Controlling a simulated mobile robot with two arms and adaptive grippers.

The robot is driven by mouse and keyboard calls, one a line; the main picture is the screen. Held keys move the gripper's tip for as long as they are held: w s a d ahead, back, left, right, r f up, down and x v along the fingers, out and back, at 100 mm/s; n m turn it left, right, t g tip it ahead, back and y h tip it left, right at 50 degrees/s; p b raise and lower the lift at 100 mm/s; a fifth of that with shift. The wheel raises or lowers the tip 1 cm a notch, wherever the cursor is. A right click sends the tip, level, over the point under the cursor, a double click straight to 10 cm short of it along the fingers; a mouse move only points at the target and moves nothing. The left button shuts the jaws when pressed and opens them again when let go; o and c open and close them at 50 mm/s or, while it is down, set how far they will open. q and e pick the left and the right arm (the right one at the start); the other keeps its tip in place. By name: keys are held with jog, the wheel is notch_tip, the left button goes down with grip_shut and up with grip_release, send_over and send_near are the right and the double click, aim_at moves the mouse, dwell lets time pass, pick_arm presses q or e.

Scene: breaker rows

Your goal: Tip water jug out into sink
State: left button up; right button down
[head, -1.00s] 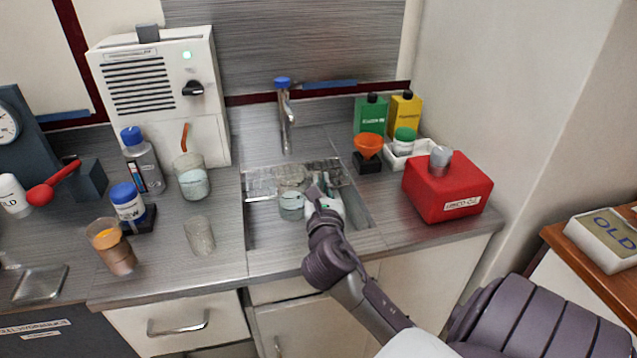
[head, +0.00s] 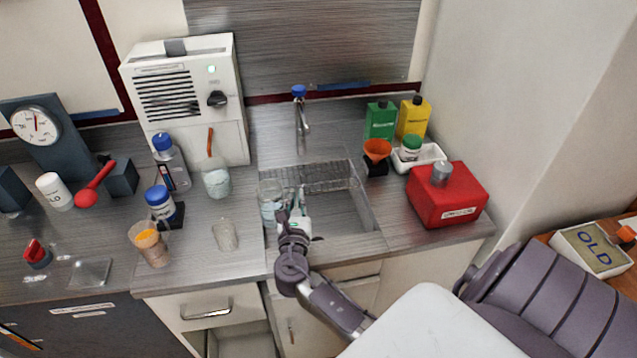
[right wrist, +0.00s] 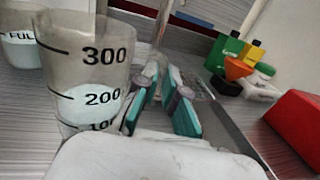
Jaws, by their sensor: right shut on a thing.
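The water jug (head: 270,200) is a clear beaker standing upright in the air at the left side of the sink (head: 345,210). In the right wrist view the jug (right wrist: 85,60) shows 300, 200 and 100 marks, with pale liquid up to about the 200 mark. My right gripper (head: 292,208) is just right of the jug's body and is shut on it, seemingly at its handle side; the grip itself is hard to see. Its teal fingers (right wrist: 163,105) show in the wrist view. My left gripper is out of view.
The tap (head: 301,125) rises behind the sink. A beaker of pale liquid with a stirrer (head: 216,180) and an empty cup (head: 225,236) stand on the left counter. A red can (head: 447,197), an orange funnel (head: 377,148) and bottles stand on the right.

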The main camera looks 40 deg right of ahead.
jog(key=shift+w+a, duration=0.15)
jog(key=shift+a, duration=0.15)
jog(key=shift+d+f, duration=0.1)
jog(key=shift+s+d+f+m+g+y+b, duration=0.1)
jog(key=shift+s+d+f+m+y+b, duration=0.4)
jog(key=shift+m+b, duration=0.8)
jog(key=shift+s+d+f+m+g+y+b, duration=0.15)
jog(key=shift+d+f+m+b, duration=0.25)
jog(key=shift+f+m+b, duration=0.8)
jog(key=shift+s+d+f+m+g+y+b, duration=0.15)
jog(key=shift+d+m+y+b, duration=0.25)
jog(key=shift+m+b, duration=0.95)
jog(key=shift+m+p, duration=0.35)
jog(key=shift+m, duration=0.1)
jog(key=shift+w+a+r+m+y+b, duration=0.15)
jog(key=shift+a+m+y+b, duration=0.1)
jog(key=shift+m+b, duration=0.3)
jog(key=shift+w+a+r+m+y+b, duration=0.1)
jog(key=shift+a+m+b, duration=0.2)
jog(key=shift+m, duration=0.45)
jog(key=shift+f+b, duration=0.2)
jog(key=shift+b, duration=0.15)
jog(key=shift+w+a+f+m+b, duration=0.2)
jog(key=shift+f+m+b, duration=0.25)
jog(key=shift+m+b, duration=0.4)
